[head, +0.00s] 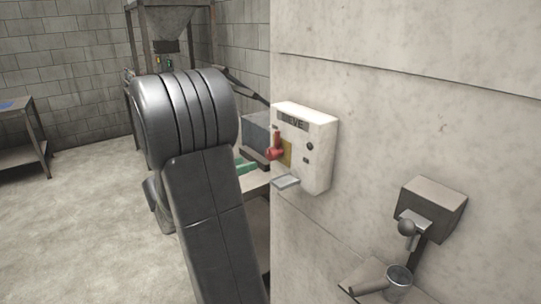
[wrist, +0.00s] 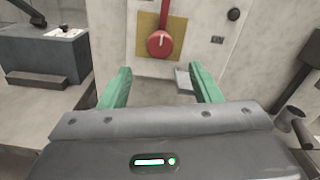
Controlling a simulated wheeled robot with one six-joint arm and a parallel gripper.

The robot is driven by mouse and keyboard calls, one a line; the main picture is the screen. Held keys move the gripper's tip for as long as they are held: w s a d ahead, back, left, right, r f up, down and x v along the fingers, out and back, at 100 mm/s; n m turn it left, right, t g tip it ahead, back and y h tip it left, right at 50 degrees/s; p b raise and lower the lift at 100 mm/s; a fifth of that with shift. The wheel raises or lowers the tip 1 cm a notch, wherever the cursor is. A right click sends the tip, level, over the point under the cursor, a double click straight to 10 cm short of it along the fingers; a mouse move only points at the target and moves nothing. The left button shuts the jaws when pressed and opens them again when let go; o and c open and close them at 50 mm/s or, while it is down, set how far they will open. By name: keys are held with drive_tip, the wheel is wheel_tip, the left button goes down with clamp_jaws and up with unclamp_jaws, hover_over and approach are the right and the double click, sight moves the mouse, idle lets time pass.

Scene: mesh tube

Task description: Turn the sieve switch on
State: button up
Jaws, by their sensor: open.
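The sieve switch box (head: 318,150) is a white box on the concrete wall, with a dark label at its top. Its red lever (head: 274,146) sits in front of a yellow plate on the box's left part. In the wrist view the red lever (wrist: 160,42) hangs with its round knob low on the yellow plate (wrist: 147,22). My gripper (wrist: 160,82) is open, its two green fingers apart and empty, below and in front of the lever, not touching it. In the head view my arm hides much of the area left of the box, and one green finger part (head: 245,165) shows.
A small grey ledge (head: 286,182) juts out below the switch box. A grey box with a ball-ended lever (head: 432,205) and a metal cup (head: 399,276) are on the wall at lower right. A metal hopper frame (head: 170,25) stands behind my arm. A table (head: 18,118) stands at far left; floor between is clear.

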sight(268, 156)
drive_tip(key=x, duration=1)
drive_tip(key=shift+p, duration=0.4)
drive_tip(key=c, duration=1)
